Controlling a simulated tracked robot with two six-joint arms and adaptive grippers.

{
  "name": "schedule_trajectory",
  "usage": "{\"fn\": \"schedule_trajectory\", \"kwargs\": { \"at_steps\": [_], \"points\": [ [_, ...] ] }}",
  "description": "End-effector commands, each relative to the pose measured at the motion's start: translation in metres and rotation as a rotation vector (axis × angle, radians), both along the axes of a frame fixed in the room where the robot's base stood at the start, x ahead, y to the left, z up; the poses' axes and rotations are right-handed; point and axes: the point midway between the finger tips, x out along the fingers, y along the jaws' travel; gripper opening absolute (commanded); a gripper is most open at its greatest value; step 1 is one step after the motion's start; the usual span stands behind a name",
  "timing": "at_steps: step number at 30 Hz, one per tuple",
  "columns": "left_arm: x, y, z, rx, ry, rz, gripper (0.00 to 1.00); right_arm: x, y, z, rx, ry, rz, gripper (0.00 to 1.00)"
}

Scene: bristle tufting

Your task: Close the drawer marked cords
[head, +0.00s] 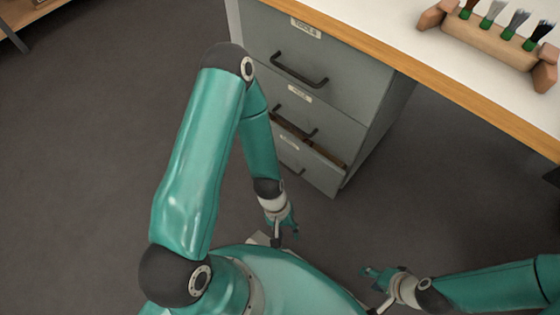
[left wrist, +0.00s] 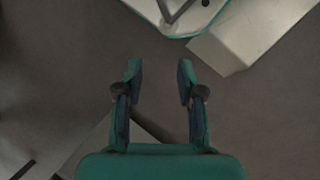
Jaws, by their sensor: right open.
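A grey drawer cabinet (head: 375,125) stands under the workbench. Its lowest visible drawer (head: 318,174) is pulled out, and a strip of brown interior shows above its front. The upper drawer (head: 340,82) and middle drawer (head: 321,123) look shut. My right gripper (head: 373,285) is open and empty at lower right.
The white workbench top (head: 395,30) has a wooden edge above the cabinet. A wooden rack (head: 485,42) with several brushes stands on it. Dark floor (head: 85,150) is clear at left. A shelf (head: 22,18) shows at the upper left corner.

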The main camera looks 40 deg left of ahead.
Motion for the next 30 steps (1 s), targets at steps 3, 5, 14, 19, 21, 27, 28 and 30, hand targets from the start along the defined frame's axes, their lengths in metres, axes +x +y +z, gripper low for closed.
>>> {"fn": "schedule_trajectory", "kwargs": {
  "at_steps": [3, 5, 14, 19, 21, 27, 28, 30],
  "points": [
    [-0.026, 0.007, -0.013, -0.038, 0.357, 0.448, 0.38, 0.000, 0.000, 0.022, 0.000, -0.001, 0.000, 0.45],
    [-0.033, 0.001, -0.017, -0.091, 0.577, 0.730, 0.38, 0.000, 0.000, 0.033, 0.000, -0.001, 0.000, 0.45],
    [0.058, 0.036, -0.036, -0.915, 1.580, 2.073, 0.38, 0.000, 0.000, 0.085, 0.000, -0.001, 0.000, 0.45],
    [0.073, 0.135, -0.060, 1.395, -1.517, -2.063, 0.38, 0.000, 0.000, 0.103, 0.000, -0.001, 0.000, 0.45],
    [0.067, 0.165, -0.065, 1.454, -1.393, -1.920, 0.38, 0.000, 0.000, 0.107, 0.000, -0.001, 0.000, 0.45],
    [0.062, 0.198, -0.073, 1.518, -1.259, -1.769, 0.38, 0.000, 0.000, 0.107, 0.000, 0.000, 0.000, 0.45],
    [0.065, 0.198, -0.074, 1.519, -1.259, -1.767, 0.38, 0.000, 0.000, 0.107, 0.000, 0.000, 0.000, 0.45],
    [0.073, 0.197, -0.076, 1.519, -1.261, -1.769, 0.38, 0.000, 0.000, 0.105, 0.000, 0.000, 0.000, 0.45]
  ]
}}
